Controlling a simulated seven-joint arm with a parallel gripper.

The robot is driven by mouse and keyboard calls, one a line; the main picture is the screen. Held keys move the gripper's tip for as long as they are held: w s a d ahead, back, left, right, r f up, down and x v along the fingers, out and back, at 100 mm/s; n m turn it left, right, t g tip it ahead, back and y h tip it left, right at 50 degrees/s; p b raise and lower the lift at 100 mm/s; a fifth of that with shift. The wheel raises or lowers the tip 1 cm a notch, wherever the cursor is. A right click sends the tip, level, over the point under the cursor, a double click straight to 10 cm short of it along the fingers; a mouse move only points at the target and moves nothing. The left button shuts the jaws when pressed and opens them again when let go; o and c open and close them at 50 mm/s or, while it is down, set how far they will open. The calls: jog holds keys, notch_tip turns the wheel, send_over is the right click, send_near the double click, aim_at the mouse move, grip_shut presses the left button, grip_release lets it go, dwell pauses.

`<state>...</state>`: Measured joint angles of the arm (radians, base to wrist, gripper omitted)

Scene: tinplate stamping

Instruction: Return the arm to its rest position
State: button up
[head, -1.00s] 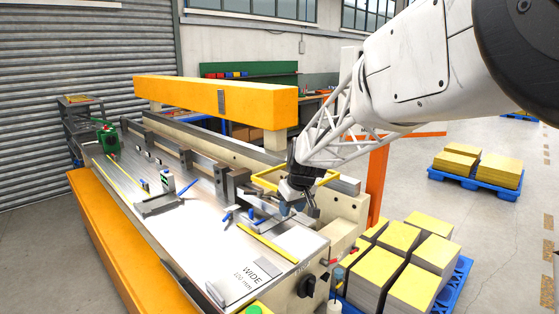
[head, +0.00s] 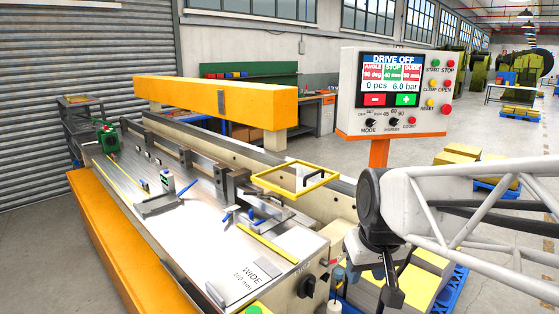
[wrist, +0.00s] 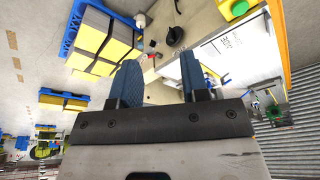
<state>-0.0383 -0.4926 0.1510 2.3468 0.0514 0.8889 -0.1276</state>
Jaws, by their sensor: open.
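My gripper (head: 388,275) hangs at the right end of the machine in the head view, beside the bed and over the stacked yellow-topped blocks. Its blue fingers (wrist: 160,82) stand apart in the wrist view, with nothing between them. My white lattice arm reaches in from the right edge. The machine's work table (head: 215,255) lies to the left of the gripper, apart from it.
A control panel (head: 393,92) reading DRIVE OFF stands on an orange post behind my arm. A yellow-framed guard (head: 296,180) sits at the bed's right side. Stacked blocks on a blue pallet (head: 455,290) lie below my arm. Open floor lies behind.

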jog(key=s+d+f+m, duration=0.1)
jog(key=s, duration=0.4)
jog(key=s+d+f, duration=0.1)
jog(key=s, duration=0.4)
jog(key=shift+s+d+f+m+h, duration=0.3)
jog(key=shift+s+f+m+h, duration=0.05)
jog(key=shift+s+m+h, duration=0.05)
dwell(1.5)
